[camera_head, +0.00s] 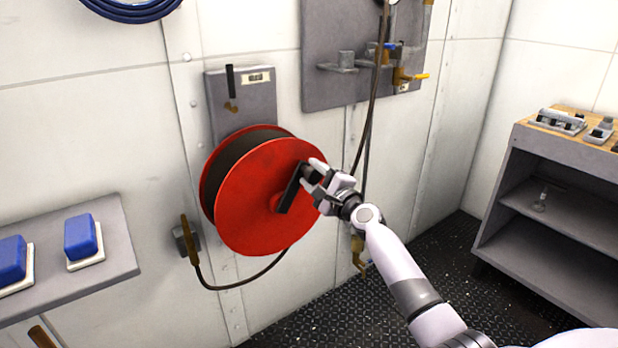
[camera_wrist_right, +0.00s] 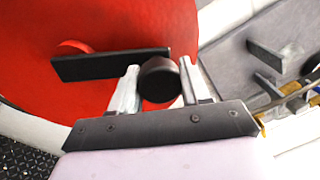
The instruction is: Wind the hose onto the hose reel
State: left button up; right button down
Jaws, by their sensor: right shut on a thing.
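The red hose reel (camera_head: 262,180) is mounted on the wall, with dark hose wound between its flanges. A black crank arm (camera_head: 289,192) runs from its hub up and to the right. My right gripper (camera_head: 308,174) is at the outer end of the crank. In the right wrist view my right gripper (camera_wrist_right: 160,85) is shut on the round black crank handle (camera_wrist_right: 158,80). A short length of hose (camera_head: 240,284) hangs below the reel and curves up to a brass nozzle end (camera_head: 188,238) in a wall holder. My left gripper is out of view.
A grey panel with valves (camera_head: 365,50) is on the wall right of the reel, with dark hoses hanging down. A grey shelf with blue boxes (camera_head: 80,240) is at the left. A grey cabinet (camera_head: 555,180) stands at the right.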

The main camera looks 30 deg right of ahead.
jog(key=shift+d+m+h, duration=0.3)
jog(key=shift+d, duration=0.15)
jog(key=c, duration=0.7)
grip_release()
jog(key=shift+o, duration=0.7)
jog(key=shift+f, duration=0.1)
jog(key=shift+a, duration=0.1)
jog(key=shift+s+f, duration=0.1)
jog(key=shift+s, duration=0.45)
jog(key=s+p, duration=0.1)
jog(key=s, duration=0.3)
jog(key=shift+s+f, duration=0.15)
jog(key=shift+s, duration=0.65)
jog(key=shift+s+f, duration=0.1)
jog(key=shift+s, duration=0.15)
